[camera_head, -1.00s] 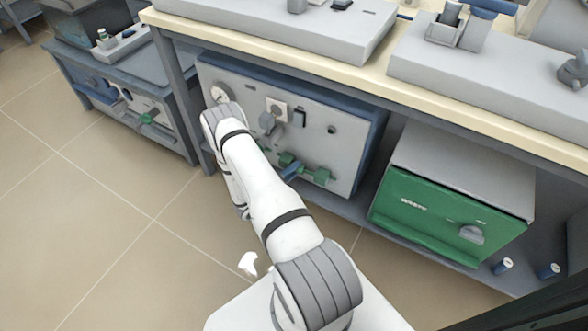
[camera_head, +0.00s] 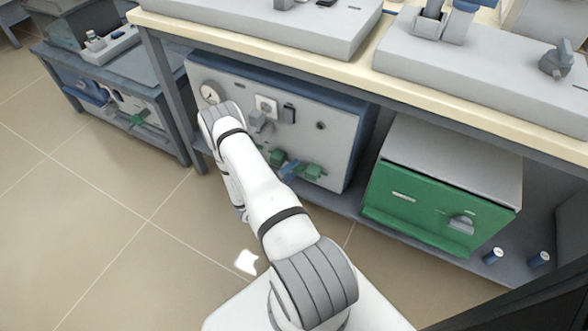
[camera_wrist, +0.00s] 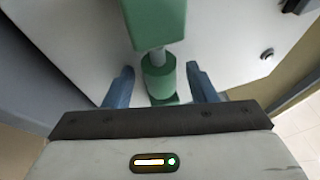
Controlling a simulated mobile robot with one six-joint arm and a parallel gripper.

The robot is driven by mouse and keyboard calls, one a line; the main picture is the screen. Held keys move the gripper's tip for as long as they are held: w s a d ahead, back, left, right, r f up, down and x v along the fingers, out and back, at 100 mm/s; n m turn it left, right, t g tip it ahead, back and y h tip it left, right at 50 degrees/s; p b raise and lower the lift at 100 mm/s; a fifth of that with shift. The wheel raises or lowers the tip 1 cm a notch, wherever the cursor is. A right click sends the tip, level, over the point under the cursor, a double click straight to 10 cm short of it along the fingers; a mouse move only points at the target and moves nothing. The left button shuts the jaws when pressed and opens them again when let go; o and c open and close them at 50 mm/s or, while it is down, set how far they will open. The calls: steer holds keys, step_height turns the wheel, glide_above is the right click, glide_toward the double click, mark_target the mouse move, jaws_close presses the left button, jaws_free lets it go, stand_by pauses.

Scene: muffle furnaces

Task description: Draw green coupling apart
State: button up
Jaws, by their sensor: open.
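The green coupling (camera_wrist: 158,75) shows in the wrist view as a green cylinder joined by a short grey rod to a larger green body above it, in front of a pale panel. My gripper (camera_wrist: 160,70) is open, with one blue finger on each side of the cylinder and a visible gap to each. In the head view the green coupling (camera_head: 313,172) is on the lower front of the grey cabinet (camera_head: 340,130) under the bench. My gripper (camera_head: 290,170) is there among the green parts, partly hidden by my arm.
The bench top (camera_head: 350,60) overhangs the cabinet. Another unit with a green fitting (camera_head: 139,118) stands at left.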

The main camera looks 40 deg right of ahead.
steer(key=p+v, duration=0.1)
steer(key=v, duration=0.6)
steer(key=shift+a, duration=0.3)
steer(key=shift+f, duration=0.1)
steer(key=s+a+r+m+g+y+p, duration=0.15)
steer(key=r+m+g+y+p, duration=0.5)
steer(key=r, duration=1.25)
steer(key=s+a+r+m+g+y+p, duration=0.1)
steer(key=a+r+m+y+p, duration=0.15)
steer(key=r+m+p, duration=0.9)
steer(key=s+a+r+m+t+y+p, duration=0.3)
steer(key=a+r+m+y+p, duration=0.1)
steer(key=r, duration=0.9)
steer(key=s+a+r+m+t+y+p, duration=0.3)
steer(key=a+r+m, duration=0.3)
steer(key=r, duration=0.8)
steer(key=s+a+r+m+t+y+p, duration=0.4)
steer(key=s+a+r+m+p, duration=0.1)
steer(key=r, duration=0.8)
steer(key=shift+s+a+r+m+y, duration=0.25)
steer(key=shift+r+m+y, duration=0.15)
steer(key=shift+m, duration=0.5)
